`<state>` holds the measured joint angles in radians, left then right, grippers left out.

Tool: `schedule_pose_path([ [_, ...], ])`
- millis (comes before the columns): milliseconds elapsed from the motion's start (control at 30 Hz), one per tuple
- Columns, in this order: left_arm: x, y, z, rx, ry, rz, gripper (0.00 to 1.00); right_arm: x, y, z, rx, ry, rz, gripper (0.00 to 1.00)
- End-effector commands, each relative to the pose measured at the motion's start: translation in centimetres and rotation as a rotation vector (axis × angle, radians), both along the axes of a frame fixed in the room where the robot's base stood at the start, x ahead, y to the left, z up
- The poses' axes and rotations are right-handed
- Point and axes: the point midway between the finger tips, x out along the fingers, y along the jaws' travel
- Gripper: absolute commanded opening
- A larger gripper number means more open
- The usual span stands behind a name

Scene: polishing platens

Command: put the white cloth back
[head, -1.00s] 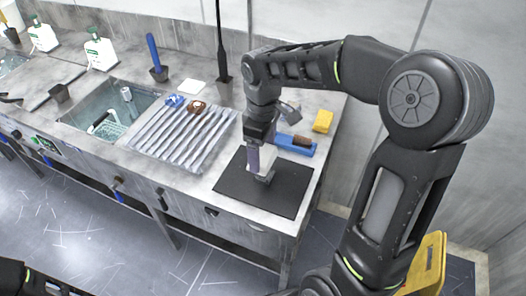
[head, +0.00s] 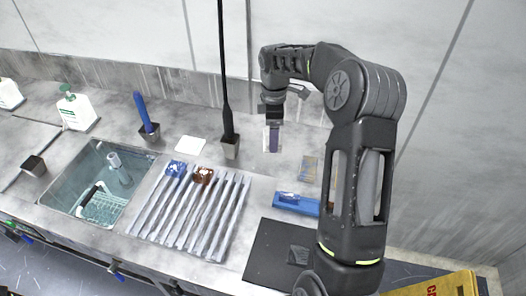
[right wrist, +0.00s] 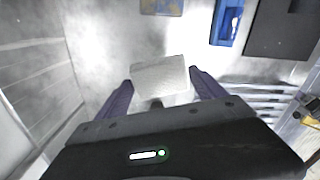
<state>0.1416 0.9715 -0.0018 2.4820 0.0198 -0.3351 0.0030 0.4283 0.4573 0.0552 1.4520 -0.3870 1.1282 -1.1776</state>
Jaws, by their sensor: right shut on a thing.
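A white textured piece that looks like the white cloth (right wrist: 160,76) is between the purple fingers of my right gripper (right wrist: 158,88) in the right wrist view. In the head view my right gripper (head: 273,150) is raised over the back of the bench, above and behind the blue tray, and only a pale edge of the held piece shows beside the finger. A flat white square (head: 190,145) lies on the bench behind the ribbed rack; I cannot tell what it is. My left gripper is out of view.
A ribbed rack (head: 190,215) bears a blue cloth (head: 176,168) and a brown cloth (head: 203,176). A black mat (head: 268,262) with a dark block (head: 299,255), a blue tray (head: 290,203), a sink (head: 88,205) and a cup with a tall black rod (head: 229,146) stand around.

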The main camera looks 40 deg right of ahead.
Motion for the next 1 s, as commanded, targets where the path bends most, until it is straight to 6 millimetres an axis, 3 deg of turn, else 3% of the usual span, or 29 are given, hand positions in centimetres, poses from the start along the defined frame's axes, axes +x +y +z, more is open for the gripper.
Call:
schedule_pose_path([
  [233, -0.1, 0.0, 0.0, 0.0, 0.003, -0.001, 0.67, 0.1, -0.1, 0.3, 0.001, 0.002, 0.111, 0.47],
  [600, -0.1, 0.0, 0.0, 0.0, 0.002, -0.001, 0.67, 0.1, -0.1, 0.1, 0.001, 0.002, 0.122, 0.47],
  [1000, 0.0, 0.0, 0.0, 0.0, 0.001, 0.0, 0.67, 0.0, -0.1, -4.7, 0.001, 0.002, 0.121, 0.47],
])
